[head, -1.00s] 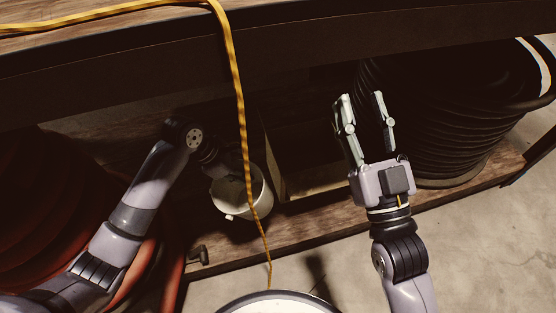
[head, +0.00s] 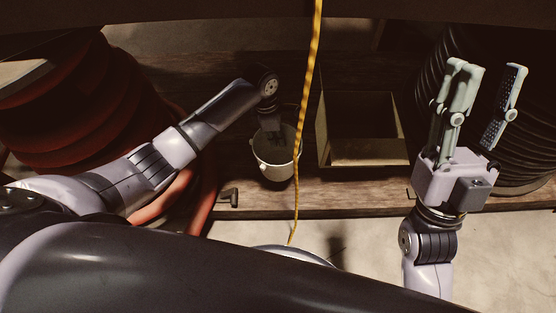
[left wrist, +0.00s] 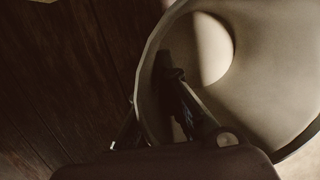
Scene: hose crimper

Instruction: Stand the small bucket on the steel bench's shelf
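The small white bucket (head: 272,166) is upright or nearly so at the wooden lower shelf (head: 340,201) under a bench, near the front edge. I cannot tell whether its base touches the boards. My left gripper (head: 276,140) reaches into the bucket's mouth. In the left wrist view the bucket (left wrist: 265,70) fills the right side, with one dark finger inside and the other outside its wall, so the gripper looks shut on the wall. My right gripper (head: 480,105) is open and empty at the right, in front of a black coil.
An open wooden box (head: 362,160) stands just right of the bucket. Red hose coils (head: 65,110) lie left and a black hose coil (head: 530,155) right. A yellow cord (head: 309,80) hangs in front. A small dark fitting (head: 229,197) lies at the shelf edge.

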